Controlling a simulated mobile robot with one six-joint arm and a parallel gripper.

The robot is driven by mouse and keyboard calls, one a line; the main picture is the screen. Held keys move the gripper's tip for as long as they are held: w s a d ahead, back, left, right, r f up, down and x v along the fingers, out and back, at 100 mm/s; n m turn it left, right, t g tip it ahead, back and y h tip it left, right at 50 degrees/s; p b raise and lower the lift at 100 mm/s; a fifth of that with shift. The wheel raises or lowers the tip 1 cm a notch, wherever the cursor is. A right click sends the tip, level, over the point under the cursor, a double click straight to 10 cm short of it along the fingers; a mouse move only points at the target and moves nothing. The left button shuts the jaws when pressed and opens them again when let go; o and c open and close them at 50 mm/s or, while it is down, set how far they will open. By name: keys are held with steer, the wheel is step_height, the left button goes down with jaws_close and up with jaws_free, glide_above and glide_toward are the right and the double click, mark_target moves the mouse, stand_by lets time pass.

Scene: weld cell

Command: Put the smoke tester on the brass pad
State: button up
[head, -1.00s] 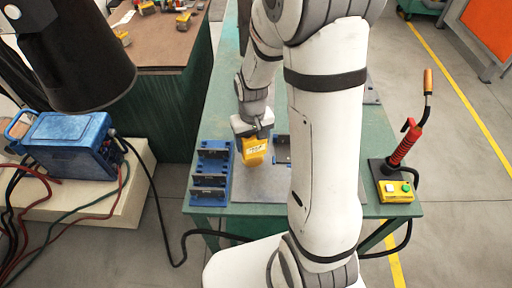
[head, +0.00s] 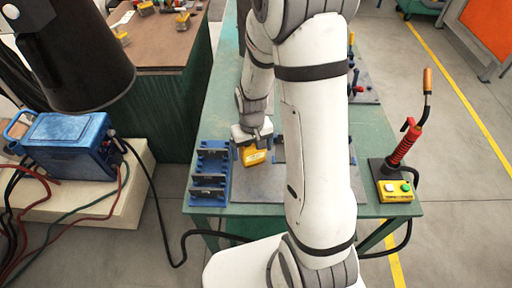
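A small yellow block-shaped device (head: 253,156) with a pale label is at my gripper (head: 253,150), over the front part of the green table. It may be the smoke tester; it is too small to be sure. My gripper points down with its fingers on either side of the device and appears shut on it. I cannot tell whether the device touches the grey plate below. I cannot make out a brass pad; my arm hides part of the table.
A blue fixture (head: 211,172) stands left of the gripper on the green table (head: 375,135). A grey plate (head: 258,191) lies in front. A red-handled tool (head: 404,147) and a yellow button box (head: 396,190) stand at the right edge. A blue machine (head: 70,145) is left.

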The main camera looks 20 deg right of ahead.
steer(key=shift+r, duration=0.1)
step_height(320, 180, up, 11)
steer(key=shift+s+r, duration=0.1)
steer(key=shift+r, duration=0.6)
steer(key=s+r+m+t, duration=0.1)
steer(key=s+r+t, duration=0.1)
steer(key=s+r, duration=0.7)
steer(key=s+d, duration=0.1)
steer(key=s, duration=0.3)
steer(key=shift+s+r+t, duration=0.35)
steer(key=shift+s+t, duration=0.05)
